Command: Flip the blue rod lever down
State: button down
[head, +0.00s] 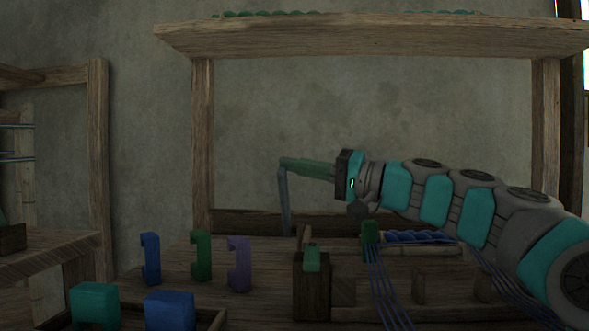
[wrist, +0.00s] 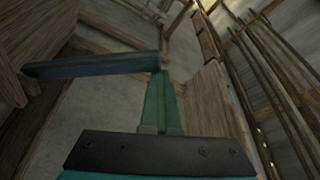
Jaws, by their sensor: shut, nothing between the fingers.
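The blue rod lever (head: 284,203) stands nearly upright behind the wooden block on the loom in the head view, and its foot is low near the back beam. In the wrist view the blue rod (wrist: 95,67) reaches from the left to the fingertips. My gripper (head: 284,162) has its green fingers closed together, pointing left at the top of the rod. In the wrist view my gripper (wrist: 161,76) is shut, its tips at the rod's end. The rod is not between the fingers; I cannot tell whether they touch it.
Blue (head: 151,259), green (head: 201,255) and purple (head: 239,263) hooked pieces stand on the table at left. A wooden block (head: 312,283) with a green piece stands below my gripper. Blue threads (head: 388,285) run at right. A wooden shelf (head: 370,40) spans overhead.

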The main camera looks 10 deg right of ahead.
jog(key=shift+s+a+f, duration=0.2)
jog(key=shift+f, duration=0.15)
jog(key=r+v, duration=0.1)
jog(key=v, duration=0.7)
jog(key=shift+f, duration=0.25)
jog(key=shift+w+d, duration=0.1)
jog(key=shift+w, duration=0.05)
